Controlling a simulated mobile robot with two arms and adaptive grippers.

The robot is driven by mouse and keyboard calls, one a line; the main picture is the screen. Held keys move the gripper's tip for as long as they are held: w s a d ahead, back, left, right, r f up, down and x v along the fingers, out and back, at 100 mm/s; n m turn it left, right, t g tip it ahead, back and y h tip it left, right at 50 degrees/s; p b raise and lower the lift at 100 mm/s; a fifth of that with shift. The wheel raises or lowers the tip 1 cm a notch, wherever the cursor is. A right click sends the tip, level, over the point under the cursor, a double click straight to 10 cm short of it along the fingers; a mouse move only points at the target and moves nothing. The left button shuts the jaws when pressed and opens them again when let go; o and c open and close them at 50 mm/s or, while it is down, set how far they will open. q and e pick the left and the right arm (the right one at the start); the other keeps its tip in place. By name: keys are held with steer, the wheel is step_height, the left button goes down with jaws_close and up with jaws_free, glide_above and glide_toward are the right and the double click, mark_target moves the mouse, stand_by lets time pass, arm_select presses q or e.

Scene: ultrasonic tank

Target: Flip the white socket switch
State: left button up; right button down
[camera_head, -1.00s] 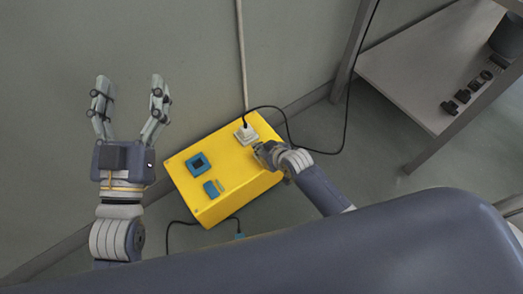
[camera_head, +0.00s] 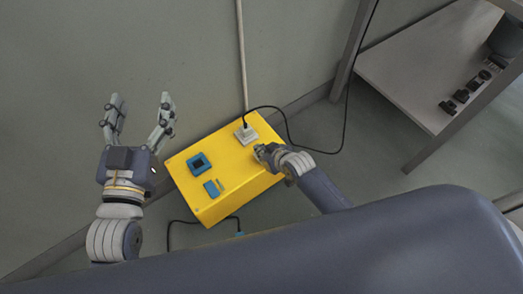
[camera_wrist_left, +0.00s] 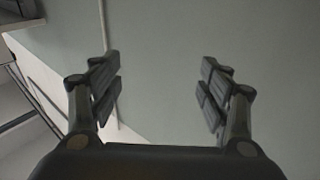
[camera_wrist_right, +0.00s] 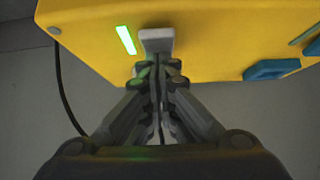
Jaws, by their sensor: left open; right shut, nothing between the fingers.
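The yellow box (camera_head: 225,152) stands on the floor by the wall. The white socket (camera_head: 246,134) is on its top, with a black plug and cable in it. In the right wrist view a small whitish block (camera_wrist_right: 157,40) and a lit green strip (camera_wrist_right: 126,40) show on the yellow face; I cannot tell which is the switch. My right gripper (camera_head: 260,151) is shut and empty beside the socket. Its fingertips (camera_wrist_right: 158,67) are just below the whitish block; contact is unclear. My left gripper (camera_head: 141,98) is open and empty, left of the box.
The box also carries a blue square frame (camera_head: 198,163) and a blue part (camera_head: 211,188). The black cable (camera_head: 290,132) loops right of the box and up. A metal table (camera_head: 425,70) with small dark items stands at the right. The wall is behind.

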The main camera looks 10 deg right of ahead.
arm_select(q)
steer(key=shift+f, duration=0.35)
